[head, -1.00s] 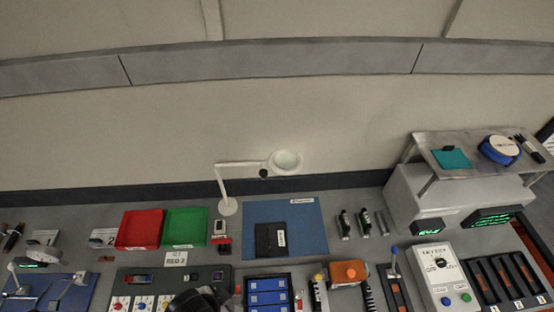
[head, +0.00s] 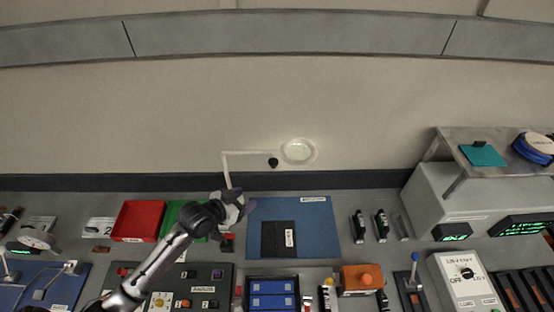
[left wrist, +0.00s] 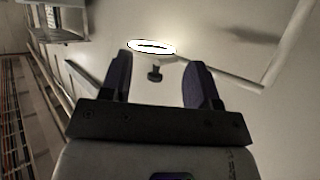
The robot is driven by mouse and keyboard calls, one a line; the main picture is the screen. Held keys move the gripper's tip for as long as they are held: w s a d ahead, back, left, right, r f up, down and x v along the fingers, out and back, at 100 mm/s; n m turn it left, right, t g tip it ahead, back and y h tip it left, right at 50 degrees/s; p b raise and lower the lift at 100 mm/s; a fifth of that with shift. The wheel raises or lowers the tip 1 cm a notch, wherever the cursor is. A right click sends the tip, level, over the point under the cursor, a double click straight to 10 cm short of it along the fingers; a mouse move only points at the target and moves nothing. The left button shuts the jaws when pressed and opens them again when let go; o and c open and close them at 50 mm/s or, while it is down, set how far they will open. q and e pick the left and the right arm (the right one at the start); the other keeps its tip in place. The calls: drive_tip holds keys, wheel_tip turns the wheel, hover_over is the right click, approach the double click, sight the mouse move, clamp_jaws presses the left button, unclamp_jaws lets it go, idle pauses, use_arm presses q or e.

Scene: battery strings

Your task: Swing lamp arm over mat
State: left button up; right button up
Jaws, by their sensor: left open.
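The white lamp has an upright post, a horizontal arm (head: 250,153) and a round head (head: 298,151) with a dark knob (head: 273,162) below the arm near the head. The lamp head sits above and behind the blue mat (head: 318,215), on which a black labelled case (head: 278,239) lies. My left gripper (head: 246,198) is by the lower part of the lamp post, hiding the base. In the left wrist view, my left gripper (left wrist: 158,75) is open and empty, with the lit lamp head (left wrist: 152,47) and the knob (left wrist: 154,74) beyond and between its fingers. My right gripper is not in view.
Red (head: 138,220) and green (head: 180,216) trays lie left of the mat, the green one partly behind my left arm. Black cylinders (head: 381,223) stand right of the mat. A grey cabinet with a shelf (head: 480,150) stands at right. The space above the mat is clear.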

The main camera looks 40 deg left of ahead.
sight(274, 160)
use_arm(q)
wheel_tip(274, 160, up, 6)
drive_tip(key=w+t, duration=0.2)
drive_tip(key=t, duration=0.3)
drive_tip(key=w, duration=0.4)
drive_tip(key=w+p, duration=0.1)
drive_tip(key=w, duration=0.3)
drive_tip(key=w+p, duration=0.1)
drive_tip(key=w, duration=0.3)
drive_tip(key=shift+d, duration=0.3)
drive_tip(key=shift+w+d, duration=0.1)
drive_tip(key=shift+w, duration=0.65)
clamp_jaws()
